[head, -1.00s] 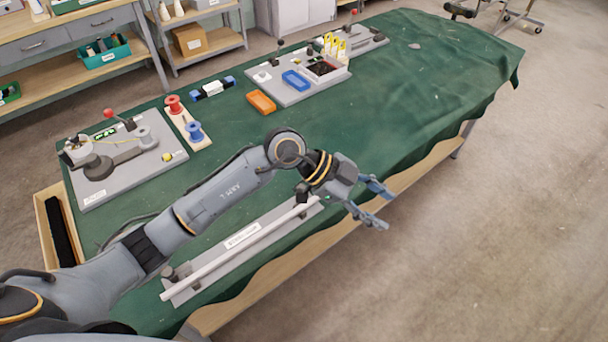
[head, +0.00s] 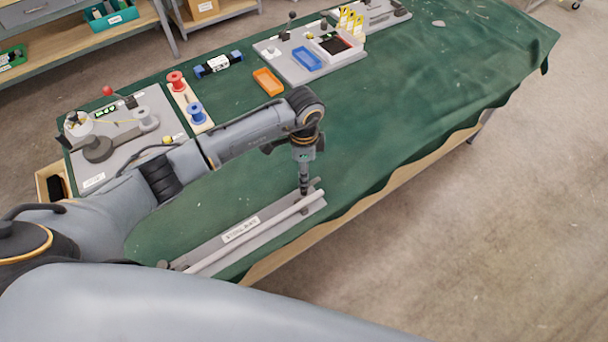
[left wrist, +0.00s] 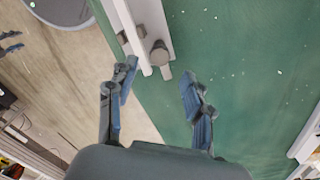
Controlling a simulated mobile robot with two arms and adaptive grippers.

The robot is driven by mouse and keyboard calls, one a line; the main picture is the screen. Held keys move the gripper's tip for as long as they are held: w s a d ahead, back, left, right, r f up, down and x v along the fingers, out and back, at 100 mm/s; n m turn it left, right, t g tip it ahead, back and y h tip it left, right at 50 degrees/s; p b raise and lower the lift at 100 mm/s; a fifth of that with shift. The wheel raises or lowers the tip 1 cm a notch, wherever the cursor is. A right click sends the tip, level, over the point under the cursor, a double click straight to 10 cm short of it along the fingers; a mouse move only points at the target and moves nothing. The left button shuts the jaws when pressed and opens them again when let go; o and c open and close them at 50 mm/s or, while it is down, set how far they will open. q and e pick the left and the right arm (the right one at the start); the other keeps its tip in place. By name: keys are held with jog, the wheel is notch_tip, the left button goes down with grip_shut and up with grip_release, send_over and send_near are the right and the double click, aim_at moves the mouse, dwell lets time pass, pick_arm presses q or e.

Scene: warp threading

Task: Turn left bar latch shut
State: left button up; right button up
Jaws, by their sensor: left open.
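The long pale bar (head: 255,235) lies in its grey labelled holder (head: 205,247) along the table's front edge. A dark latch (head: 163,265) shows at the holder's left end, partly cut off by my grey body part. My left gripper (head: 303,190) points down over the holder's right end and hides part of it. In the left wrist view my left gripper (left wrist: 158,72) is open and empty, with a round grey latch knob (left wrist: 160,54) just ahead of its fingertips. I cannot tell whether they touch, or how that latch is turned. Blue-grey fingers at the left edge may be my right gripper (left wrist: 11,42).
A board with a lever and reel (head: 120,135), a rack with red and blue spools (head: 188,98), an orange tray (head: 268,82) and a board with a blue tray (head: 290,67) stand farther back. The green cloth is clear right of the holder.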

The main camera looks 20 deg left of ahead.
pick_arm(q)
send_over(310, 182)
jog(key=s+a, duration=0.1)
jog(key=s, duration=0.1)
notch_tip(310, 182, down, 4)
jog(key=shift+a+f+p, duration=0.1)
jog(key=shift+p, duration=0.2)
jog(key=shift+f, duration=0.55)
jog(key=shift+c, duration=1.3)
grip_shut()
pick_arm(e)
jog(key=shift+w+r, duration=0.3)
jog(key=shift+w, duration=0.25)
jog(key=shift+w+r, duration=0.25)
jog(key=shift+w, duration=0.3)
